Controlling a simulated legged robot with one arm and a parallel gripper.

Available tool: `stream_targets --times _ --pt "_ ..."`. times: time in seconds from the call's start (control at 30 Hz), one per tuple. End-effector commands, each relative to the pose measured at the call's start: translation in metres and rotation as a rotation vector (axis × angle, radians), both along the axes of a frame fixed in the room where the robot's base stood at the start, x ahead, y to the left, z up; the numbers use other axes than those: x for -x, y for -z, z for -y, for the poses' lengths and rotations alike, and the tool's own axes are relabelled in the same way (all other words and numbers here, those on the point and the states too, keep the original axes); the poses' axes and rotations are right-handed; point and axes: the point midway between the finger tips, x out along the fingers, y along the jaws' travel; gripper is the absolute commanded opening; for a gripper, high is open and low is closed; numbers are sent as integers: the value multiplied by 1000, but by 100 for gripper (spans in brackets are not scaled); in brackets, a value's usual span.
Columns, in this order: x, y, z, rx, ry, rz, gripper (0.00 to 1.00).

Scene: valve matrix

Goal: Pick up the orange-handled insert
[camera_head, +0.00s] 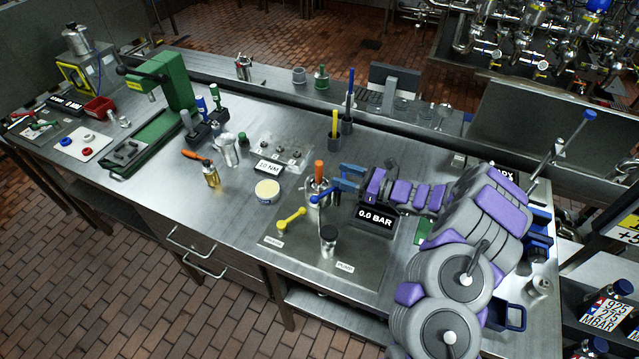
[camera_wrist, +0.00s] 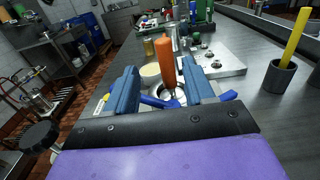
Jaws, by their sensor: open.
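The orange-handled insert (camera_head: 319,168) stands upright in a metal fitting (camera_head: 314,187) on the bench. In the wrist view its orange handle (camera_wrist: 165,62) rises between and a little beyond my two blue jaws. My gripper (camera_head: 338,178) is open just to the right of the insert in the head view; in the wrist view the open gripper (camera_wrist: 161,82) has a gap on both sides of the handle. I cannot tell how far the jaws are from it in depth. The insert's lower part is partly hidden. A blue lever (camera_wrist: 160,102) sits low behind the jaws.
A 0.0 BAR display (camera_head: 376,217) lies under my arm. A cup with a yellow stick (camera_head: 335,124) stands behind.

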Motion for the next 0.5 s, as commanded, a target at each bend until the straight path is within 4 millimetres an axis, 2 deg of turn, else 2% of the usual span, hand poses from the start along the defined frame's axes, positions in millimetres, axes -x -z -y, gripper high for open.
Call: stream_targets --times 0.1,0.37,0.5 --pt "-6 1 -19 2 -4 0 53" --pt "-13 1 -33 2 0 0 53" --pt "-23 3 -49 3 -3 1 53"
